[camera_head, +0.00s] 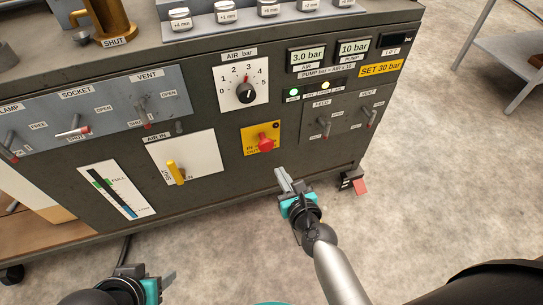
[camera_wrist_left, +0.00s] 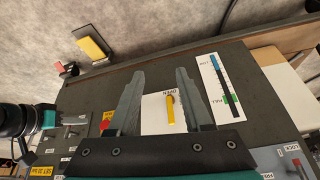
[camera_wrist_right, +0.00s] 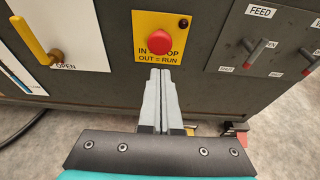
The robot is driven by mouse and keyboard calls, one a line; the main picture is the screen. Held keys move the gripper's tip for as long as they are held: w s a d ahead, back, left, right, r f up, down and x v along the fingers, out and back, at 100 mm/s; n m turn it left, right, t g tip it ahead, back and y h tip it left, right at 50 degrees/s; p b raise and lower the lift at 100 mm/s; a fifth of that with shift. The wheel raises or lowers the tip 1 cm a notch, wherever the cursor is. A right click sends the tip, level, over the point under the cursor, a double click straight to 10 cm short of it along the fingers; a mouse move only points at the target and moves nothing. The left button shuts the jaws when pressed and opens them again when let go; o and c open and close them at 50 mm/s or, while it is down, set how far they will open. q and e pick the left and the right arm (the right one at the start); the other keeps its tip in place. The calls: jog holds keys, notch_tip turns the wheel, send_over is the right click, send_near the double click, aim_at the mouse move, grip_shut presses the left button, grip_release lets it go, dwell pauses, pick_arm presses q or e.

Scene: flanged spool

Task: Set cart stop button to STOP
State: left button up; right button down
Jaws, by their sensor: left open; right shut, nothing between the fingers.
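The cart stop button is a red mushroom knob (camera_head: 265,143) on a yellow plate (camera_head: 249,134) on the cart's front panel. It also shows in the right wrist view (camera_wrist_right: 160,41), above a label reading OUT = RUN and a partly covered IN line. The knob appears to stand out from its plate. My left gripper (camera_wrist_left: 157,72) is open and empty, low at the left.
A yellow AIR IN lever (camera_head: 175,172) is left of the button, with a black AIR dial (camera_head: 246,92) above. FEED (camera_head: 325,127) and VENT levers are to the right. A red pedal (camera_head: 359,186) is near the floor. Open floor lies in front of the cart.

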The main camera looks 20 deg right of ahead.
aim_at(267, 148)
jog(key=b+x, duration=0.1)
jog(key=x, duration=0.2)
jog(key=b+x, duration=0.1)
jog(key=x, duration=0.2)
jog(key=shift+w+r, duration=0.1)
jog(key=shift+w, duration=0.4)
pick_arm(q)
jog(key=w+d+f+t+h, duration=0.1)
jog(key=w+d+t+h, duration=0.1)
jog(key=w+d+t, duration=0.2)
jog(key=shift+w+d+m+t, duration=0.3)
jog(key=shift+w+d, duration=0.1)
jog(key=shift+d, duration=0.45)
pick_arm(e)
jog(key=shift+w, duration=0.85)
jog(key=shift+w, duration=0.1)
